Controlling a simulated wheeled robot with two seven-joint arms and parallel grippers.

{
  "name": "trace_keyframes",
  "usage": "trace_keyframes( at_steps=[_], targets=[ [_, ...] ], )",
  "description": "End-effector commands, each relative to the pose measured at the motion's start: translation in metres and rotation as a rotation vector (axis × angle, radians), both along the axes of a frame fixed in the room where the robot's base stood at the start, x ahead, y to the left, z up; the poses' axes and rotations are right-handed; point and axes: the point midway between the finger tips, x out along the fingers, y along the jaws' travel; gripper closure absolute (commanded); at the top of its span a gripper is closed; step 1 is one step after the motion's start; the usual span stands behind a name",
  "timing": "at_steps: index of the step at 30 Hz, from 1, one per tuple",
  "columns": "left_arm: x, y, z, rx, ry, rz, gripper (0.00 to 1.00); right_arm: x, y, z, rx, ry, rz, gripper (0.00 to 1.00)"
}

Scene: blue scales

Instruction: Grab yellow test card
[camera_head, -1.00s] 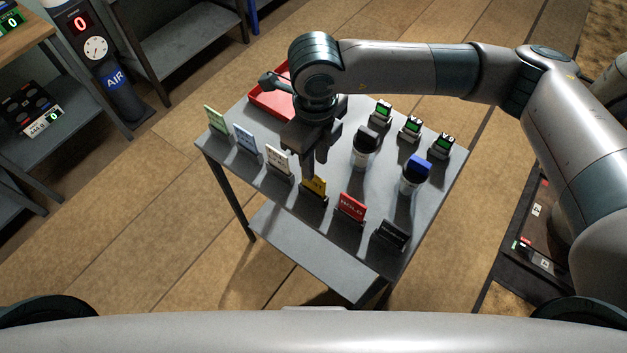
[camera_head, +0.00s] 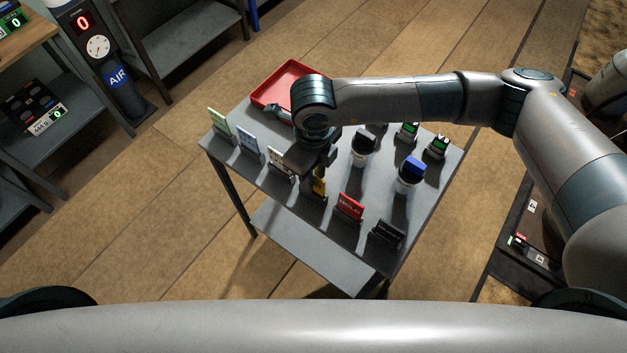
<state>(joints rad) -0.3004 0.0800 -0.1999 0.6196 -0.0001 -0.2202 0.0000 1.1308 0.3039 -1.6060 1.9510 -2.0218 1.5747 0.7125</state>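The yellow test card (camera_head: 319,187) stands upright in a small dark holder in the front row on the grey table (camera_head: 290,222). My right gripper (camera_head: 313,172) points down right at the card, and its fingers cover part of the card's left side and top. Whether the fingers are closed on the card or only around it cannot be made out. My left gripper is out of view.
A white card (camera_head: 280,160) stands close left of the yellow one and a red card (camera_head: 349,206) close right. Blue (camera_head: 249,140), green (camera_head: 219,123) and black (camera_head: 387,233) cards share the row. Behind stand a blue-capped jar (camera_head: 410,174), a dark-capped jar (camera_head: 363,150) and a red tray (camera_head: 262,100).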

Motion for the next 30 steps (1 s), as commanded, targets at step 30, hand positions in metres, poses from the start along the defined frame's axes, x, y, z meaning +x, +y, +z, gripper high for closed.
trace_keyframes(
  at_steps=[30],
  targets=[
    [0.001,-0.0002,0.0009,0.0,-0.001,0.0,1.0,0.0,-0.0001,-0.0036,0.001,-0.001,0.0,1.0]
  ],
)
